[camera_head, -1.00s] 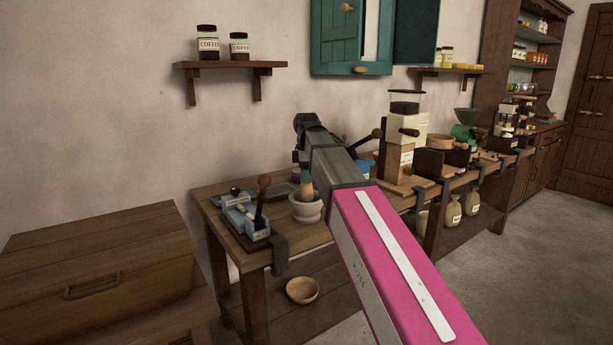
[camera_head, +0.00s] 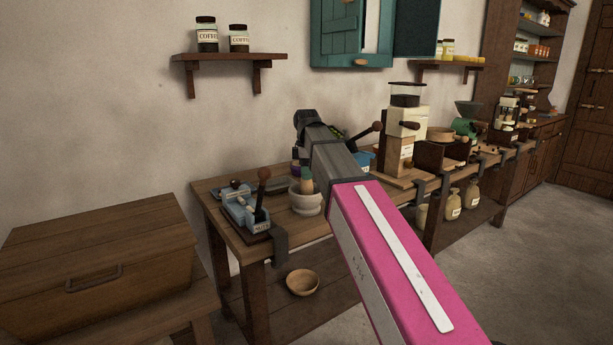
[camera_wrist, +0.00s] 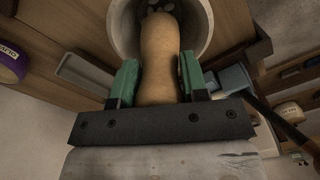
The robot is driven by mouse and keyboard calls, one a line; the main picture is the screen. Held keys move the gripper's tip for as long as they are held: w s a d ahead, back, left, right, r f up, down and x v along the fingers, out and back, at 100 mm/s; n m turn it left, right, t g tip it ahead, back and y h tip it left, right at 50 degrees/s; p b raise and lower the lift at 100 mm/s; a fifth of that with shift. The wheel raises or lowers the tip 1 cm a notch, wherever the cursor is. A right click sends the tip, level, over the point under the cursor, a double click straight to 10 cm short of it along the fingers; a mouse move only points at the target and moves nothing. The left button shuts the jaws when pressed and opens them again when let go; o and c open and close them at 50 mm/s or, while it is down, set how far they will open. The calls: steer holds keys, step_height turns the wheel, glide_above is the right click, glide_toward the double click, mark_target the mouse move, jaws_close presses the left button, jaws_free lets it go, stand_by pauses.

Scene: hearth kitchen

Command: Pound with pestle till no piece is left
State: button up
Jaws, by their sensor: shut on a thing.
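A white mortar (camera_head: 306,203) stands on the wooden bench; its bowl (camera_wrist: 207,40) also shows at the top of the wrist view. My gripper (camera_wrist: 158,80) has green fingers shut on the wooden pestle (camera_wrist: 160,50), one finger on each side. In the head view the pestle (camera_head: 306,182) is in the mortar's mouth, leaning a little. In the wrist view its far end is over or inside the bowl; I cannot tell whether it touches the bottom. My arm hides part of the bench behind the mortar.
A blue lever device (camera_head: 250,213) stands left of the mortar, its lever upright. A grinder (camera_head: 403,130) stands to the right on the bench (camera_head: 210,190). A wooden bowl (camera_head: 302,282) is on the lower shelf. A purple tape-like roll (camera_wrist: 12,65) lies left in the wrist view.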

steer(key=shift+r, duration=1.4)
steer(key=shift+f, duration=0.1)
steer(key=shift+f, duration=0.6)
steer(key=shift+f, duration=0.1)
steer(key=shift+f, duration=1.45)
steer(key=shift+r, duration=0.1)
